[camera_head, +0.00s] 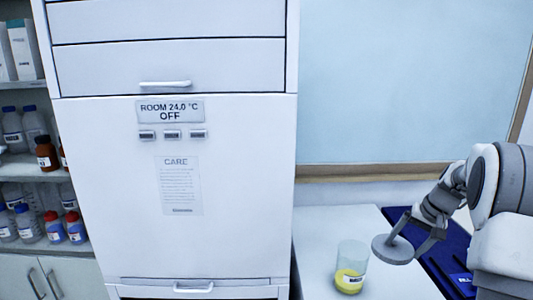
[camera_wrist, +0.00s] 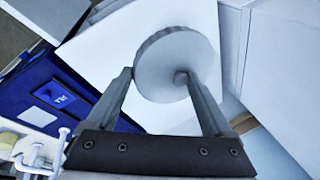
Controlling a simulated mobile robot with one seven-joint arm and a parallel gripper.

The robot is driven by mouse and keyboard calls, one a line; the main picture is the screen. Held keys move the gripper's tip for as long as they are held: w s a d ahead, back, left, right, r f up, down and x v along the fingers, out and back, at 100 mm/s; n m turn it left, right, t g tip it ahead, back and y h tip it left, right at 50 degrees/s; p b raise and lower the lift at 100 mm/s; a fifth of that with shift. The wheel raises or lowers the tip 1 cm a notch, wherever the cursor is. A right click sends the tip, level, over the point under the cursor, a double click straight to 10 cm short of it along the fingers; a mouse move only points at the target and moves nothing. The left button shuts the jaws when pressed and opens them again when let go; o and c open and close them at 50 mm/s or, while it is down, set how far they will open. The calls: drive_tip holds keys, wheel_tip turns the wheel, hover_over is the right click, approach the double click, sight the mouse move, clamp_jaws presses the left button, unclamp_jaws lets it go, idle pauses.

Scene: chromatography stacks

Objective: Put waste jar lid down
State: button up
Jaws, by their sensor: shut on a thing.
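The waste jar lid (camera_head: 392,249) is a grey round disc, held by my gripper (camera_head: 420,236) above the white worktop. In the wrist view the lid (camera_wrist: 160,62) shows its broad face and a small knob, with the fingers of my gripper (camera_wrist: 155,75) on either side of it. The gripper is shut on the lid. A clear glass jar (camera_head: 350,254) with yellow contents and a white label stands on the worktop, just left of the lid. No lid shows on this jar. Whether the lid touches any surface is not clear.
A dark blue mat (camera_head: 447,262) lies right of the lid, partly hidden by my arm; it also shows in the wrist view (camera_wrist: 85,82). A tall white cabinet (camera_head: 240,190) stands left of the worktop (camera_head: 340,220). Shelves of bottles are far left. The worktop behind the jar is clear.

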drive_tip(key=s+a+f+n, duration=0.2)
drive_tip(key=s+a+f, duration=0.1)
drive_tip(key=a, duration=0.4)
drive_tip(key=s+a+f+n+g, duration=0.1)
drive_tip(key=s+a+f+n, duration=0.1)
drive_tip(key=s+a+f, duration=0.2)
drive_tip(key=s+a+f+n+y, duration=0.1)
drive_tip(key=s+a+f, duration=0.2)
drive_tip(key=a+f, duration=0.3)
drive_tip(key=a, duration=0.5)
drive_tip(key=shift+s+a+f+n+g, duration=0.25)
drive_tip(key=shift+s+n+g, duration=0.05)
drive_tip(key=shift+n, duration=0.1)
